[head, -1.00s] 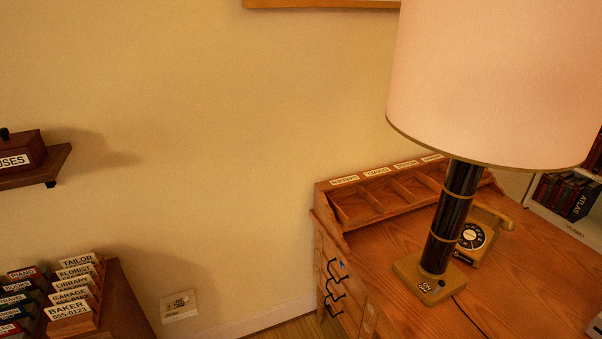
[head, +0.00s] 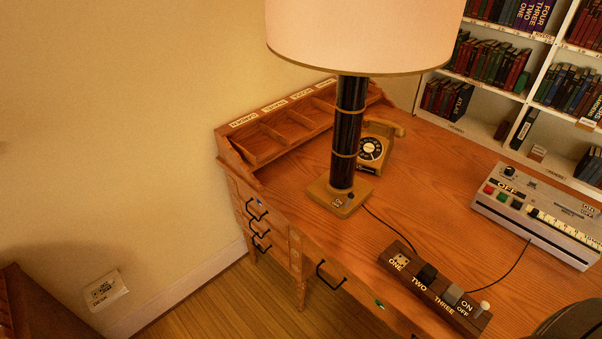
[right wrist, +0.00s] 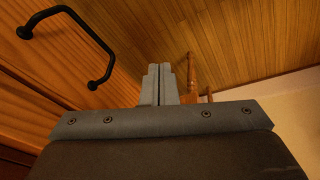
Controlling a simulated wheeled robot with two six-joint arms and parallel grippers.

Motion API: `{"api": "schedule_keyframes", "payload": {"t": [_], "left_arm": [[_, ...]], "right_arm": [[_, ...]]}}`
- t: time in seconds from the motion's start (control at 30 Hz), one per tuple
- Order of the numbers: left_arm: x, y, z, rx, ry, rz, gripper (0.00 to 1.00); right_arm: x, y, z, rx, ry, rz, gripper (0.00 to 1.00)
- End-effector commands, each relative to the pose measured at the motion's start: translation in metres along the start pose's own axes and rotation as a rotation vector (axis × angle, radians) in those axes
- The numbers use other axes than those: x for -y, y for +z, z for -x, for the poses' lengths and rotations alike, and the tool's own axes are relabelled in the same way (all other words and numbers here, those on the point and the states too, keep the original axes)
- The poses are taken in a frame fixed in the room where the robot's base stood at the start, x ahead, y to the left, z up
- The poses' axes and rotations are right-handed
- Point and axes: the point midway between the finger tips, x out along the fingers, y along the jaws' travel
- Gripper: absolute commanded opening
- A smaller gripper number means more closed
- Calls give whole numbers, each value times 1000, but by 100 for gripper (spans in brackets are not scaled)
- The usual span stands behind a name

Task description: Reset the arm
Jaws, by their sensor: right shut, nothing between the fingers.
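My right gripper (right wrist: 160,84) shows in the right wrist view, with its two grey fingers shut together and nothing between them. It is beside the wooden desk front, where a black drawer handle (right wrist: 72,45) shows at the upper left. The wood floor (right wrist: 215,35) lies beyond the fingertips. Neither gripper shows in the head view. A dark rounded shape at its bottom right corner cannot be made out for certain. My left gripper is in no view.
The desk (head: 290,200) bears a lamp (head: 347,140), a rotary telephone (head: 374,150), a switch box (head: 433,288) and a grey device with buttons (head: 540,215). A bookshelf (head: 525,90) stands behind. A wall socket (head: 105,291) is at the lower left.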

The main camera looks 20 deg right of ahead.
Motion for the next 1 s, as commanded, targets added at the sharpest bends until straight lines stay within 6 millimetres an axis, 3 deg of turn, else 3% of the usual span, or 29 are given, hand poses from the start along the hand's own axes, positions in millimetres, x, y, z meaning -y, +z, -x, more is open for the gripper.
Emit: {"api": "schedule_keyframes", "payload": {"t": [0.03, 0.2, 0.5, 0.73, 1.0], "left_arm": [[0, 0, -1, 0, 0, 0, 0], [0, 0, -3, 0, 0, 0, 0], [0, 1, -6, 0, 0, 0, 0], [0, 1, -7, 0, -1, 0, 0], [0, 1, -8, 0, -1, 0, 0]], "right_arm": [[2, 11, -19, 15, -3, 0, 0], [8, 49, -71, 45, -11, 2, 0], [19, 133, -136, 96, -24, 5, 0], [25, 189, -157, 125, -32, 8, 0], [27, 208, -160, 133, -35, 10, 0]]}}
